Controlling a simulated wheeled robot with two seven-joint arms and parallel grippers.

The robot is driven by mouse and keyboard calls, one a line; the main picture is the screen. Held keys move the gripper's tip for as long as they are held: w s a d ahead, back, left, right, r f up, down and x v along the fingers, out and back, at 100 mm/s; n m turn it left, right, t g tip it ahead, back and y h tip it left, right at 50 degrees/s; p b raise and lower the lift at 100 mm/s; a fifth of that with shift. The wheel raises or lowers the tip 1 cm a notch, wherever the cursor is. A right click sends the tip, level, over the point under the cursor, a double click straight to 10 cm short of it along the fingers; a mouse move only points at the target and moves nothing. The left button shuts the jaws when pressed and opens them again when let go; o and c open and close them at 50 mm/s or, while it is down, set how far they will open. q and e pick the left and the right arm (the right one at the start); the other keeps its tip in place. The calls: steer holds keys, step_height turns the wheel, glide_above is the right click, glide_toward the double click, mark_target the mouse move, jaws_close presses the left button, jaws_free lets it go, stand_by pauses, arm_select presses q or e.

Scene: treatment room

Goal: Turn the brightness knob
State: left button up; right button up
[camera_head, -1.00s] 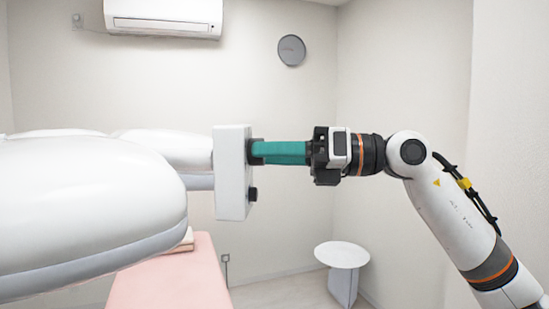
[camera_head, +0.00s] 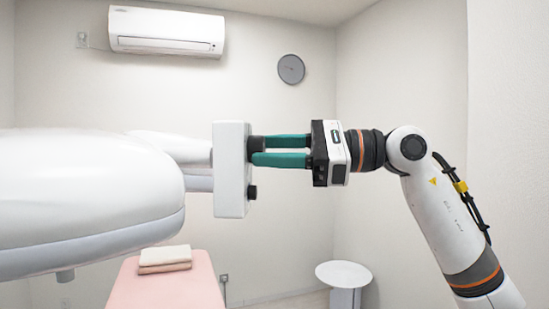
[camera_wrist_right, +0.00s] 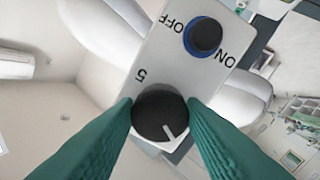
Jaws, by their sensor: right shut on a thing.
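The white control box (camera_head: 230,175) hangs upright in the middle of the head view, with two dark knobs on its right face. The brightness knob (camera_wrist_right: 158,112), black with a white pointer line, sits beside a "5" mark in the right wrist view; its line points down and slightly right there. My right gripper (camera_head: 258,150) has its teal fingers on either side of this upper knob, shut on it. The lower knob (camera_head: 252,192) is free; in the wrist view it is the ON/OFF knob (camera_wrist_right: 203,35) with a blue ring. My left gripper is not in view.
A large white padded lamp arm or head (camera_head: 80,200) fills the left. Below is a pink bed (camera_head: 175,290) with folded towels (camera_head: 165,258). A small round white table (camera_head: 343,273) stands at the right. Free air surrounds my right arm.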

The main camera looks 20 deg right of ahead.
steer(key=n+b, duration=0.1)
steer(key=n, duration=1)
steer(key=shift+n+b, duration=0.4)
stand_by(0.3)
steer(key=o, duration=1)
steer(key=shift+d, duration=0.1)
steer(key=b+v, duration=0.3)
steer(key=v, duration=0.9)
